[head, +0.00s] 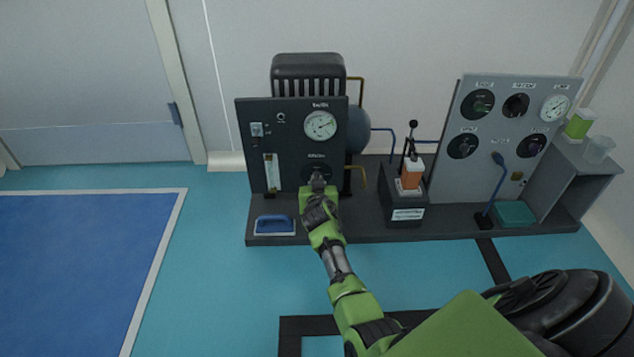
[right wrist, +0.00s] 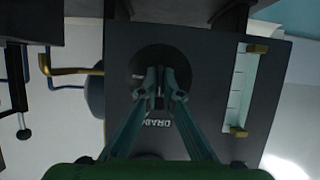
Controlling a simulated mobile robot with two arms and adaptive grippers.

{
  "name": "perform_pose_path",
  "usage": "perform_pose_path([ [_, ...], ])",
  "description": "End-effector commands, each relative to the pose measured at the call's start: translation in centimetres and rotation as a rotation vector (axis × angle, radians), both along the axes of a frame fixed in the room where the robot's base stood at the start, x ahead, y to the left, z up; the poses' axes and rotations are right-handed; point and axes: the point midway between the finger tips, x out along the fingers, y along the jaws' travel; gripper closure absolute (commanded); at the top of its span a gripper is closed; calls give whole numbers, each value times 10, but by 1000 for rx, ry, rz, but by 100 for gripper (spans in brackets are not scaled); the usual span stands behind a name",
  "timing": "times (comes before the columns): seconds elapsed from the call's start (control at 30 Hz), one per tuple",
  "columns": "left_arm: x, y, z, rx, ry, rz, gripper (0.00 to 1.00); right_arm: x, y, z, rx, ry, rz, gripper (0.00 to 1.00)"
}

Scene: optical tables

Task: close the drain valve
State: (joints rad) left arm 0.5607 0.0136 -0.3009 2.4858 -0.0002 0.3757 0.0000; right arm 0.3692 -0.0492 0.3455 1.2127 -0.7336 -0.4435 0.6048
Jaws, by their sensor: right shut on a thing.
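The drain valve (head: 309,170) is a round black dial low on the right of the dark panel, under a small white label. In the right wrist view the dial (right wrist: 152,57) appears upside down, with the DRAIN label below it. My right gripper (head: 318,183) reaches the dial from the front. In the right wrist view its two fingers (right wrist: 162,84) are shut on the valve's handle, which is mostly hidden between them. The handle's exact angle is hard to tell. My left gripper is not in view.
The dark panel (head: 253,160) also carries a pressure gauge (head: 320,125), a switch (head: 257,129) and a sight tube (head: 271,172). A grey panel (head: 480,180) with several dials stands right. The floor (head: 215,270) in front is open.

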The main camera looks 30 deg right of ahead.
Motion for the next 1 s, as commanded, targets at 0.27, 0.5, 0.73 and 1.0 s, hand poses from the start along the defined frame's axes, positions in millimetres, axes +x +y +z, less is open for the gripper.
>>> perform_pose_path([
  [0.27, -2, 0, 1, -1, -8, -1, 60, 0, 0, -1, -1, 3, 1, 78],
  [0.5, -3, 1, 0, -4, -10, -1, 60, 0, 0, 0, 0, 1, 0, 78],
  [0.73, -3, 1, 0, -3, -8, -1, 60, -9, 6, 4, -2, 0, 1, 78],
  [1.0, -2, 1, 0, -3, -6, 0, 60, -36, 23, 17, 0, 0, 1, 78],
])
